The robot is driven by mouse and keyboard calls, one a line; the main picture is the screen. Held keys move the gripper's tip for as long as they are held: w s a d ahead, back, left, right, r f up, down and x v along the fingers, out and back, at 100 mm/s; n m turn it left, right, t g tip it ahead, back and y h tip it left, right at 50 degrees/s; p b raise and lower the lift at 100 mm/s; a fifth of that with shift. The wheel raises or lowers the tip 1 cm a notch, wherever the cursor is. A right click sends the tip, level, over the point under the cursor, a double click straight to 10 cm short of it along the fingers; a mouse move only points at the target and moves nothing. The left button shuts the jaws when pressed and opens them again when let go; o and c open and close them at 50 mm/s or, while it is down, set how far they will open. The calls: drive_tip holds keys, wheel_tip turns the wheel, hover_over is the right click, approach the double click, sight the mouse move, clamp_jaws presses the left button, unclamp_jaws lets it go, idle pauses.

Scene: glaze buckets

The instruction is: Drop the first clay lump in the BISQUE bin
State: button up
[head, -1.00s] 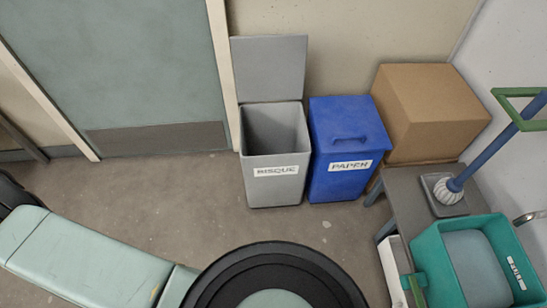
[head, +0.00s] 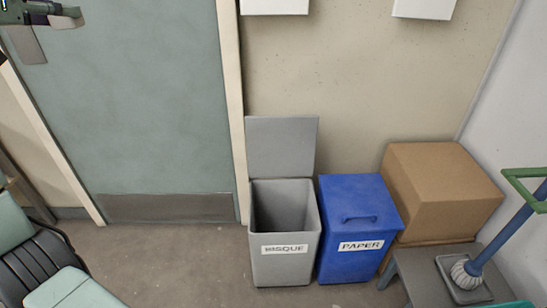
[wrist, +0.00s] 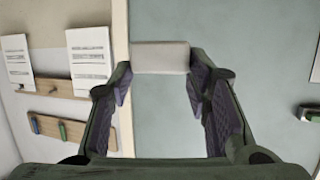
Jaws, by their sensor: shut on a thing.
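The BISQUE bin (head: 285,265) is a grey bin standing on the floor against the wall. Its lid (head: 282,146) is raised behind it, and the visible inside looks empty. My gripper (head: 66,18) is at the top left corner of the head view, high in front of the door and well to the left of the bin. In the wrist view its two fingers are shut on a pale grey clay lump (wrist: 160,57), which sits between the fingertips. In the head view the lump is small and partly mixed in with the gripper.
A closed blue PAPER bin (head: 360,218) stands right beside the BISQUE bin. A cardboard box (head: 440,185) and a grey bench (head: 415,270) with a brush (head: 468,268) are at the right. The wrist view shows wall papers (wrist: 89,52) and a rack (wrist: 65,130). Floor left of the bin is clear.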

drive_tip(key=w+d+f, duration=0.2)
drive_tip(key=w+f, duration=0.5)
drive_tip(key=w+d+f, duration=0.3)
drive_tip(key=w+f, duration=0.5)
drive_tip(key=w+d+f, duration=0.5)
drive_tip(key=d+f, duration=0.1)
drive_tip(key=f, duration=0.3)
drive_tip(key=w+d+f, duration=0.4)
drive_tip(key=d+f, duration=0.2)
drive_tip(key=f, duration=0.3)
drive_tip(key=s+d+f+b, duration=0.1)
drive_tip(key=d+f+b, duration=0.1)
drive_tip(key=d+f, duration=0.6)
drive_tip(key=s+d+f+b, duration=0.1)
drive_tip(key=s+d+f, duration=0.1)
drive_tip(key=d+f, duration=0.7)
drive_tip(key=s+d+f+b, duration=0.2)
drive_tip(key=d+f, duration=0.6)
drive_tip(key=f, duration=1.1)
drive_tip(key=shift+d+b, duration=0.3)
drive_tip(key=shift+b, duration=0.05)
drive_tip(key=shift+s, duration=0.1)
drive_tip(key=o, duration=1.2)
drive_tip(key=shift+o, duration=0.2)
